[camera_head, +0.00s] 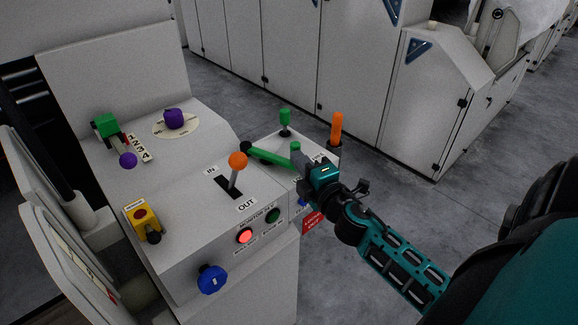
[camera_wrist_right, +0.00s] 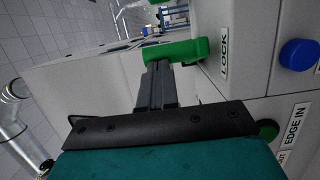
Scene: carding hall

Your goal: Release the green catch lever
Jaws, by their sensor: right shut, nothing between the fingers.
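The green catch lever (camera_head: 268,155) lies across the right part of the white machine's control top, with a dark pivot at its left end. It also shows in the wrist view (camera_wrist_right: 178,50), beside a label reading LOCK (camera_wrist_right: 225,52). My right gripper (camera_head: 299,159) is at the lever's right end. In the wrist view its two fingers (camera_wrist_right: 157,68) are closed together with nothing between them, their tips right against or just short of the lever's side; I cannot tell whether they touch. The gripper hides part of the label beside the lever. My left gripper is out of view.
An orange-knobbed IN/OUT lever (camera_head: 238,161) stands left of my gripper. A green knob (camera_head: 285,117) and an orange handle (camera_head: 336,128) rise behind. A lit red button (camera_head: 244,236) and a blue knob (camera_head: 211,280) are on the front. Grey floor (camera_head: 400,205) is clear at right.

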